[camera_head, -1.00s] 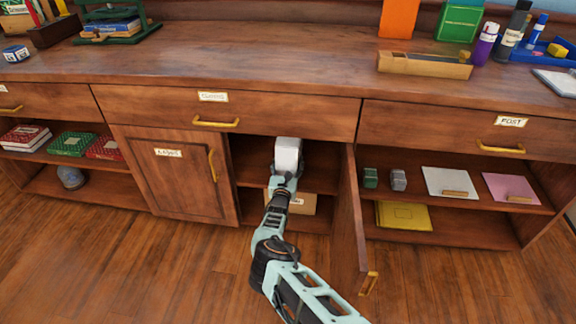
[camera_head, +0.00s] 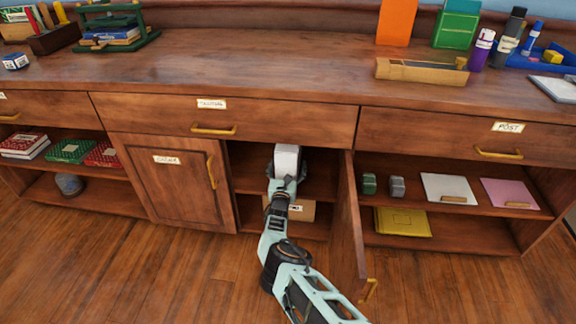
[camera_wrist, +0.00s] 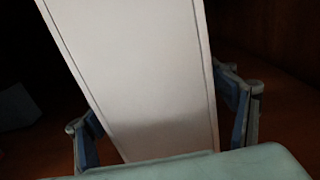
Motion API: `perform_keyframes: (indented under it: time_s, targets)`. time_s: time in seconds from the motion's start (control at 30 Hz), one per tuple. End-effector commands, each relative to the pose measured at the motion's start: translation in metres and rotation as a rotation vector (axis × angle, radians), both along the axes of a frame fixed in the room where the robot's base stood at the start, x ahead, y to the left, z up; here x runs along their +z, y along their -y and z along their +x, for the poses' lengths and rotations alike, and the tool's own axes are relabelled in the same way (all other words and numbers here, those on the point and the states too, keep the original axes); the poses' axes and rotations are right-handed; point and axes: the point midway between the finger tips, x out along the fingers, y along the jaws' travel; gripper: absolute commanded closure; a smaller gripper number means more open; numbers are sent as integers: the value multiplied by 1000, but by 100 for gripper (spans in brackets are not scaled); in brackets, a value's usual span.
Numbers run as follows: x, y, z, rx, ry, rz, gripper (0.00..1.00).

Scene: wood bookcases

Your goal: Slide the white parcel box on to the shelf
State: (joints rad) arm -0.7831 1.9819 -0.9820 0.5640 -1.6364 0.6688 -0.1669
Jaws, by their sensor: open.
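The white parcel box (camera_head: 287,160) is in the open middle compartment of the cabinet, at the upper shelf (camera_head: 318,186). My gripper (camera_head: 285,180) reaches into the compartment at the near end of the box. In the wrist view the white box (camera_wrist: 150,75) fills the middle, tilted in the picture, with a finger of my gripper (camera_wrist: 165,120) spread on either side. The fingers look open and apart from the box sides. The underside of the box and its contact with the shelf are hidden.
The open cabinet door (camera_head: 347,235) stands close to the right of my arm. A brown box (camera_head: 302,210) sits on the lower shelf under my wrist. A closed door (camera_head: 172,180) is on the left. The right bay holds small boxes and a yellow folder (camera_head: 403,222).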

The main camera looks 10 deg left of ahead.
Motion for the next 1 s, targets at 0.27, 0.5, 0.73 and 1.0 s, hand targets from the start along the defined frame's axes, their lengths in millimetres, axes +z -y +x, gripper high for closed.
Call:
perform_keyframes:
  time_s: [0.27, 0.5, 0.73, 1.0]
  targets:
    - [-3, 0, -3, 0, -4, -1, 22]
    - [-3, -1, -18, 2, -4, -5, 22]
    - [-1, 1, -40, 1, -2, -4, 22]
    - [-1, 3, -73, 1, -2, -3, 22]
